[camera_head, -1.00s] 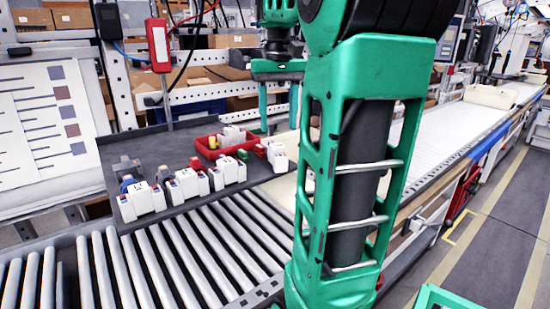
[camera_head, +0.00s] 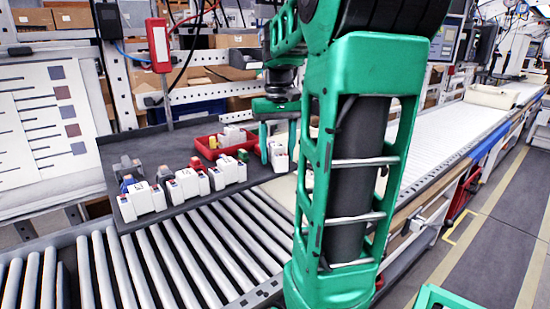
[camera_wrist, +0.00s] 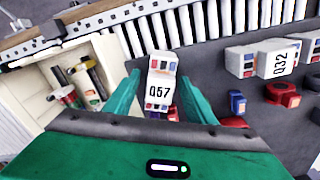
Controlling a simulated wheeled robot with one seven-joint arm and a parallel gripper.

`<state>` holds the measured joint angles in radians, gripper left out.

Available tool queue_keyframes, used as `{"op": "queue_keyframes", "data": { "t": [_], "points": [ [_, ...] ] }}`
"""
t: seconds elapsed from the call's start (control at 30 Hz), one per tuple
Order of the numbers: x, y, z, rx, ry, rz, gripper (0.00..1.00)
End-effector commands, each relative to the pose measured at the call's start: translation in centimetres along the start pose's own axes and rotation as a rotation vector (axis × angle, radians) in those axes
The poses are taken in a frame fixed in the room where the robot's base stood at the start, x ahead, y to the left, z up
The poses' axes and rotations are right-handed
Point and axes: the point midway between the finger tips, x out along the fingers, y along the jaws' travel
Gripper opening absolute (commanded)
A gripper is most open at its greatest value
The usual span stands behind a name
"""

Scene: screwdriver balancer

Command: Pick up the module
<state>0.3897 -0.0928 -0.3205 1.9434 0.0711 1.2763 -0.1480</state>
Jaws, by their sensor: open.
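A white module marked Q57 (camera_wrist: 160,88), with red and blue blocks on it, sits between the two green fingers of my gripper (camera_wrist: 158,98) in the wrist view. The fingers are spread with a gap on both sides, and I see no grip on it. In the head view my gripper (camera_head: 276,146) is low over a white module (camera_head: 279,158) at the right end of the grey board (camera_head: 190,203); one finger partly covers it. Another module, marked Q32 (camera_wrist: 280,62), stands to the right in the wrist view.
Several other white modules (camera_head: 186,183) stand in a row on the board. A red tray (camera_head: 203,148) with white parts is behind them. A cream bin (camera_wrist: 38,108) with tools is left in the wrist view. Rollers (camera_head: 180,258) run in front of the board.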

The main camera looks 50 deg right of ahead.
Motion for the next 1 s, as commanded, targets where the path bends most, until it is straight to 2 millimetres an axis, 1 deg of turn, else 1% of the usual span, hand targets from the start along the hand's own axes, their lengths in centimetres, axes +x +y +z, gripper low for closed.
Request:
{"op": "queue_keyframes", "data": {
  "t": [0.13,0.17,0.2,0.27,0.3,0.33,0.37,0.63,0.77,0.87,1.0],
  "points": [
    [0.0,0.0,0.0,0.0,0.0,0.0,0.5],
    [0.0,0.0,0.0,0.0,0.0,0.0,0.45],
    [0.0,0.0,0.0,0.0,0.0,0.0,0.36],
    [0.0,0.0,0.0,0.0,0.0,0.0,0.21],
    [0.0,0.0,0.0,0.0,0.0,0.0,0.12],
    [0.0,0.0,0.0,0.0,0.0,0.0,0.05],
    [0.0,0.0,0.0,0.0,0.0,0.0,0.01],
    [-0.1,0.0,0.0,0.0,0.001,0.0,0.0],
    [-0.7,0.0,0.0,0.0,0.002,0.0,0.0],
    [-1.6,0.0,-0.1,-0.001,0.003,0.0,0.0],
    [-3.9,0.0,-0.1,0.0,0.005,0.0,0.0]
  ]
}}
